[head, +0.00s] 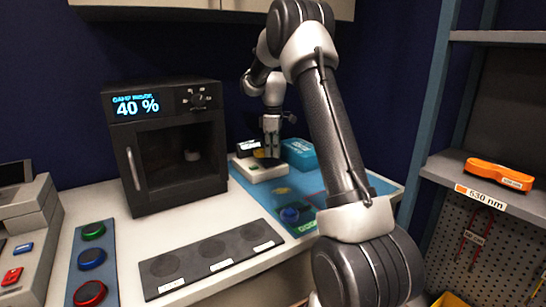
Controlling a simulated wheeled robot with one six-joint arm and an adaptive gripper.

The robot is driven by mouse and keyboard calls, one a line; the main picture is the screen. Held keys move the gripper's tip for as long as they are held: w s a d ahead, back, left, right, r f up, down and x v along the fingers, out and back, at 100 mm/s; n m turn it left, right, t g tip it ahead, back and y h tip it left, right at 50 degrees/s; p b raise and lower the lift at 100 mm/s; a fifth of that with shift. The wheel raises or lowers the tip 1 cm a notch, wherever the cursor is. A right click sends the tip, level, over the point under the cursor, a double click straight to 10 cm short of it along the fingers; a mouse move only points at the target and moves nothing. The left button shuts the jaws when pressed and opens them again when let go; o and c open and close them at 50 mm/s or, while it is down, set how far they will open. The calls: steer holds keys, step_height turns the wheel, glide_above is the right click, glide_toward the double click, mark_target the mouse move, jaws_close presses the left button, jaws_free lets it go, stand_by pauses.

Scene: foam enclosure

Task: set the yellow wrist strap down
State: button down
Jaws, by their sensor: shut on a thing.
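My gripper (271,150) points down at the back of the bench, over a small white device (264,172) with a dark top. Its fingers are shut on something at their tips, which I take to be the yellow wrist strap. The strap is too small and dark there to make out clearly, and I cannot tell whether it touches the device. A blue mat (335,190) covers the right part of the bench, partly hidden behind my arm. A faint yellow patch (282,190) shows on the mat in front of the device.
A blue box (299,153) stands just right of my gripper. A black oven-like chamber (168,145) reading 40 % stands to the left. A dark three-spot plate (211,257) and coloured buttons (91,257) lie in front. A shelf (480,180) holds orange goggles (499,174) at right.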

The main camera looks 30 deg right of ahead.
steer(key=shift+f, duration=1.2)
steer(key=shift+f, duration=0.15)
steer(key=c, duration=1.5)
jaws_free()
steer(key=shift+o, duration=0.2)
